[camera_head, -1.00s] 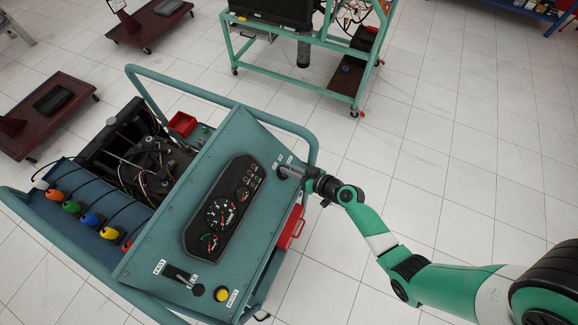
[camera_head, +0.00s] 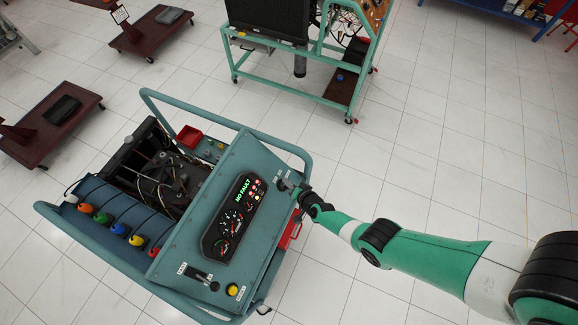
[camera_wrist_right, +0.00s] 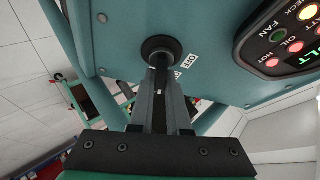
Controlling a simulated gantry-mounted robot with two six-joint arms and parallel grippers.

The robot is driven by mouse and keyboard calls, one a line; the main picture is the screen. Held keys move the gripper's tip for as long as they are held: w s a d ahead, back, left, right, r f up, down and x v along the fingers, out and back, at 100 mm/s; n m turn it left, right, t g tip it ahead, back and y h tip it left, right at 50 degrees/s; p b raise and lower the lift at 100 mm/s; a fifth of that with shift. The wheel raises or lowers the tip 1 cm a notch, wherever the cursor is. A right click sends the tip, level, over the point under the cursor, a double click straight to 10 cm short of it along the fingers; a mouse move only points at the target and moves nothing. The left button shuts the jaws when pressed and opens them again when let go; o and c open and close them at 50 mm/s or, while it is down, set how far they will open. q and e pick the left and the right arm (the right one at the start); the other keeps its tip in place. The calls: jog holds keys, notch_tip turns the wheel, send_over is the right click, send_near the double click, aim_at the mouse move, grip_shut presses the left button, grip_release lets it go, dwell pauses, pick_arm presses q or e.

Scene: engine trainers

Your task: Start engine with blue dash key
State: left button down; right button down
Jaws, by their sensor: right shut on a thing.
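The engine trainer's sloping teal dash panel (camera_head: 180,248) carries a black instrument cluster (camera_head: 224,232). The cluster is lit, with green "NO FAULT" text and red and amber lamps; lamps marked FAN, OIL and HOT show in the right wrist view. My right gripper (camera_head: 288,184) is at the panel's upper right corner, at the round black key switch (camera_wrist_right: 160,46) beside an OFF label (camera_wrist_right: 188,61). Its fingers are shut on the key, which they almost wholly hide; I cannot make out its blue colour. My left gripper is not in view.
A yellow button (camera_head: 232,290) and a black lever (camera_head: 197,274) sit low on the panel. Colored plugs (camera_head: 102,218) line the trainer's left side, and tubular rails surround it. Another trainer (camera_head: 300,77) stands behind.

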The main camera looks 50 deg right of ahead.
jog(key=shift+a+m, duration=0.1)
jog(key=shift+m, duration=0.4)
jog(key=shift+g, duration=0.3)
